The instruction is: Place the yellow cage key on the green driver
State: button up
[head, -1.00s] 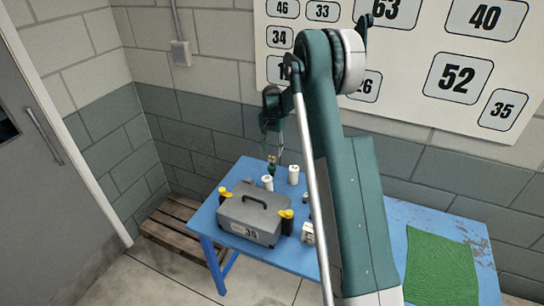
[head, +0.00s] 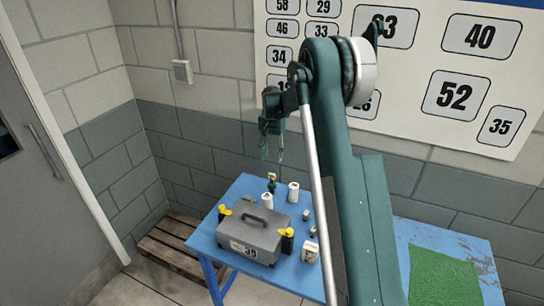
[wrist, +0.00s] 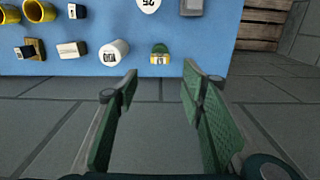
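My gripper (head: 271,152) hangs in the air near the back left of the blue table, above and behind the small items. In the wrist view its green-padded fingers (wrist: 162,85) are apart, with nothing between them but floor. A small green item with a yellowish part (head: 272,182), perhaps the green driver, stands at the table's back edge; it also shows in the wrist view (wrist: 160,54), beyond the fingertips. I cannot pick out a yellow cage key for certain. Yellow cylinders (wrist: 40,12) show at the wrist view's top left.
A grey toolbox (head: 262,232) stands between two yellow-and-black items (head: 287,240). White cylinders (head: 293,192) stand by the green item. A white box (head: 311,252) is right of the toolbox. A green mat (head: 440,280) lies at right. My arm hides the table's middle.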

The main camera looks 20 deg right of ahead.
dwell(0.3)
jog(key=s+a+r+n+t, duration=0.2)
jog(key=s+a+r, duration=0.3)
jog(key=s+r, duration=0.65)
jog(key=s+a+r+n+t, duration=0.1)
jog(key=s+a+r+n, duration=0.1)
jog(key=s+a+r, duration=0.7)
jog(key=s+a+r+n+t, duration=0.1)
jog(key=s+r, duration=0.1)
jog(key=s, duration=0.7)
jog(key=s+r+n+t, duration=0.1)
jog(key=s+r, duration=0.1)
jog(key=s, duration=0.8)
jog(key=s+a+f+n+t, duration=0.1)
jog(key=s+f, duration=0.1)
jog(key=s, duration=0.5)
jog(key=s+a+f+n+t, duration=0.1)
jog(key=s+a+f+n, duration=0.1)
jog(key=s, duration=0.6)
jog(key=shift+s+f, duration=0.15)
jog(key=shift+f, duration=0.7)
notch_tip(320, 180, down, 8)
jog(key=b, duration=0.8)
jog(key=shift+f, duration=0.2)
